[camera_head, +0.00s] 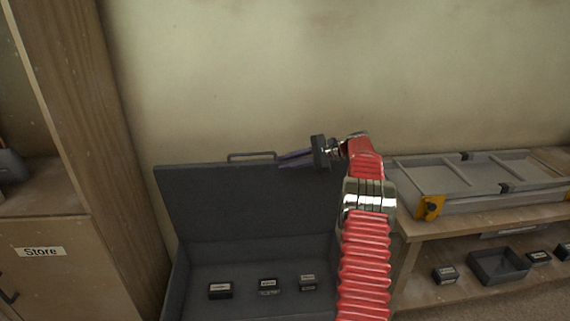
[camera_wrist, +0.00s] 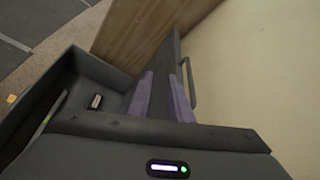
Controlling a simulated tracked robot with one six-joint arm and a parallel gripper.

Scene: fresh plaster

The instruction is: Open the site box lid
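The dark grey site box (camera_head: 178,285) stands low in front of the wall in the head view. Its lid (camera_head: 235,205) is raised, close to upright, leaning back a little towards the wall. A bar handle (camera_head: 250,154) sits at the lid's top edge; it also shows in the wrist view (camera_wrist: 191,82). My gripper (camera_head: 281,160) is at the right part of the lid's top edge, beside the handle and not around it. Its purple fingers are apart, one on each side of the lid edge in the wrist view (camera_wrist: 166,72). Whether they touch the lid I cannot tell.
Several small labelled dark blocks (camera_head: 220,291) lie inside the box. A wooden cabinet labelled Store (camera_head: 40,252) stands at the left. The plaster wall is close behind the lid.

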